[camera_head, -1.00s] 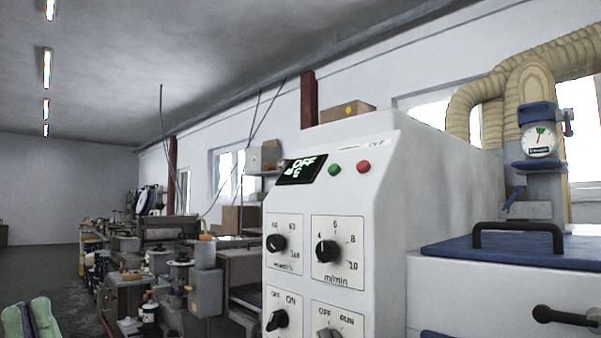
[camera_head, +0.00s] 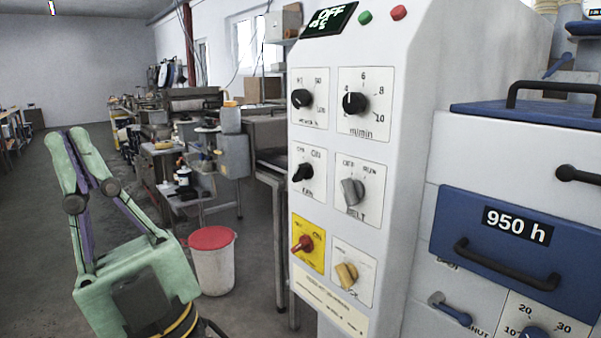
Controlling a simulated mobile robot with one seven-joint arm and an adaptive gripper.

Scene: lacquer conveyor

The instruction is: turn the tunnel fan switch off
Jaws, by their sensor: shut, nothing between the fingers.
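The fan switch (camera_head: 303,172) is a black knob on a white plate on the left column of the control panel (camera_head: 412,150). Its plate is marked with two positions, the right one ON, and FAN below. The knob's bar slants up to the right, seemingly towards ON, but its pointer is too small to be sure. My gripper (camera_head: 70,150), pale green with purplish inner links, is at the lower left with its fingers pointing up. It is shut and empty, well left of the panel and touching nothing.
A grey belt knob (camera_head: 352,191) is right of the fan switch. A red switch (camera_head: 302,244) on yellow and a yellow knob (camera_head: 346,275) sit below. A red-lidded bin (camera_head: 212,265) stands between my gripper and the panel. Drawers with handles (camera_head: 508,265) are at right.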

